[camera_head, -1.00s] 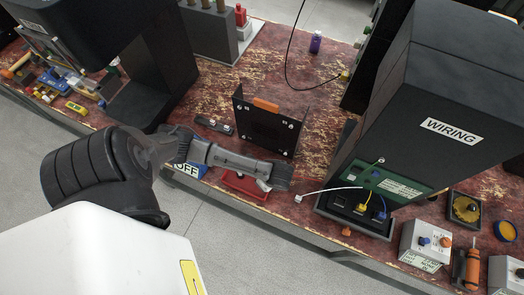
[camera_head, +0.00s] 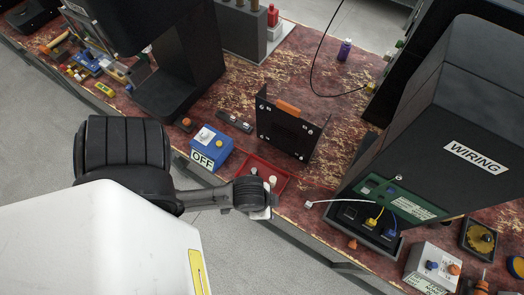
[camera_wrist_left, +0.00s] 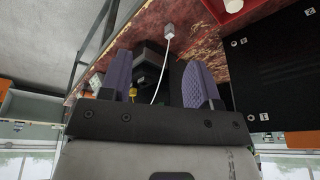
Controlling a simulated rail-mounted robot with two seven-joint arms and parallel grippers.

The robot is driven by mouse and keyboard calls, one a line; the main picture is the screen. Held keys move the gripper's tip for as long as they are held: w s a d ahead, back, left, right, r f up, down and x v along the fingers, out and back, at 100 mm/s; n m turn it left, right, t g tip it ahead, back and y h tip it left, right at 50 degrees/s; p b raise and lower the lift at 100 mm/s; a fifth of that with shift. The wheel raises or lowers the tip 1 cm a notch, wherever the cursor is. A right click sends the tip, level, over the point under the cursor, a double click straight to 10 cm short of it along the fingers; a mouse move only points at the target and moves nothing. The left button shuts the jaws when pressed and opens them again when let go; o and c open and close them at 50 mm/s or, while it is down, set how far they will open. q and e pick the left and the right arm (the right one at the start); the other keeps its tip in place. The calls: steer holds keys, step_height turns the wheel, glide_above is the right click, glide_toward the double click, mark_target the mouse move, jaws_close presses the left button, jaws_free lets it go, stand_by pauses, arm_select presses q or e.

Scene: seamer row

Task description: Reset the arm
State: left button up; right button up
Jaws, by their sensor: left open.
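My left arm (camera_head: 125,150) comes in from the left in the head view, its wrist end in front of the table edge beside the red tray. In the left wrist view, my left gripper (camera_wrist_left: 157,80) shows two purple padded fingers, spread apart. The gap holds nothing; a white cable and a dark unit show beyond it. In the head view the fingers are mostly hidden by my wrist. My right gripper is not in view.
A blue box marked OFF (camera_head: 209,147), a red tray (camera_head: 281,170) and a black upright panel (camera_head: 294,127) stand near the wrist. The black WIRING unit (camera_head: 450,115) is to the right, with a loose white cable end (camera_head: 309,204). Grey floor is clear in front.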

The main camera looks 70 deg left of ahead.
arm_select(q)
steer(key=shift+s+a+r+n, duration=0.55)
steer(key=shift+s+r+n, duration=0.05)
steer(key=shift+n, duration=0.1)
